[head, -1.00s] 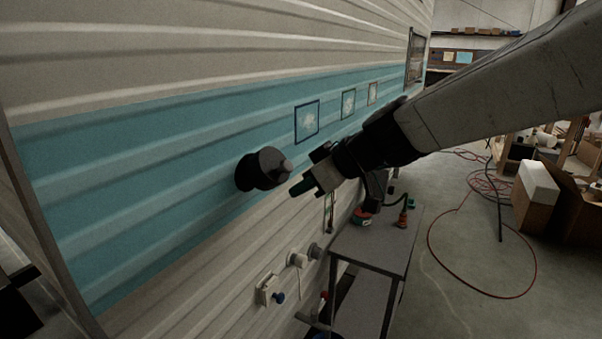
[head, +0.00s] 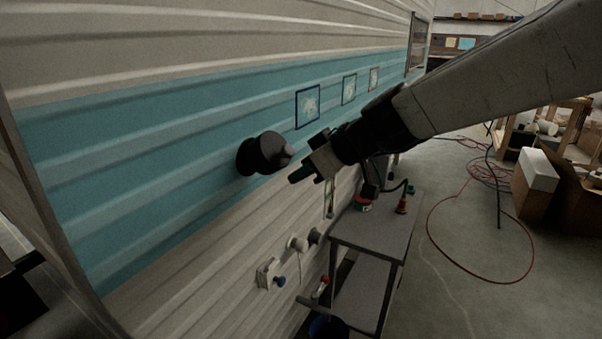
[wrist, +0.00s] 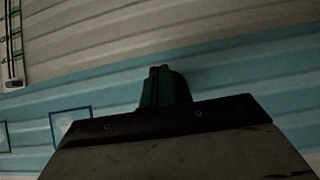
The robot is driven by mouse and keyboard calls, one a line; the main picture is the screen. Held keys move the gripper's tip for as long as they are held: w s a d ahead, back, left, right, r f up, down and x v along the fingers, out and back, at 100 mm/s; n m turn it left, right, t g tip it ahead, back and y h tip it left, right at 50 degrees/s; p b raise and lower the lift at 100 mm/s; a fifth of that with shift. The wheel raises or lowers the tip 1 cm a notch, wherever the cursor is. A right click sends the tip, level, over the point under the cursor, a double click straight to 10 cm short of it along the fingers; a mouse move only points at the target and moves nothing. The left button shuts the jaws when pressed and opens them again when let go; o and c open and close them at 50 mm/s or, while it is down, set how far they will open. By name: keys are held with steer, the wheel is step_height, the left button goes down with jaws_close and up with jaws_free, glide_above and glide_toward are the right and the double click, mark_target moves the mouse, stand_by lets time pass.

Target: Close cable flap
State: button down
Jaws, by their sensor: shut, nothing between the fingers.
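Low on the camper wall is a small white box-like fitting (head: 268,273) with a blue plug or knob, in the head view. It may be the cable flap, but I cannot tell whether its cover is open. Two round fittings, one white (head: 297,243) and one grey (head: 315,235), sit to its right. My gripper (head: 299,174) is shut and empty, above these fittings and just right of a black round wall fitting (head: 265,153). In the wrist view my dark green fingers (wrist: 160,86) are together in front of the blue band. No flap is recognisable there.
A grey metal cart (head: 375,228) with small items stands against the wall, below and right of my gripper. A red hose (head: 430,235) loops on the floor and cardboard boxes (head: 555,190) stand at the right. Framed pictures (head: 307,106) hang on the wall.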

stand_by(0.6)
glide_toward(291, 151)
steer(key=x, duration=0.6)
steer(key=shift+w+a+f, duration=0.2)
steer(key=shift+w+a, duration=0.05)
steer(key=shift+a, duration=0.05)
stand_by(1.2)
steer(key=shift+f, duration=0.15)
stand_by(0.3)
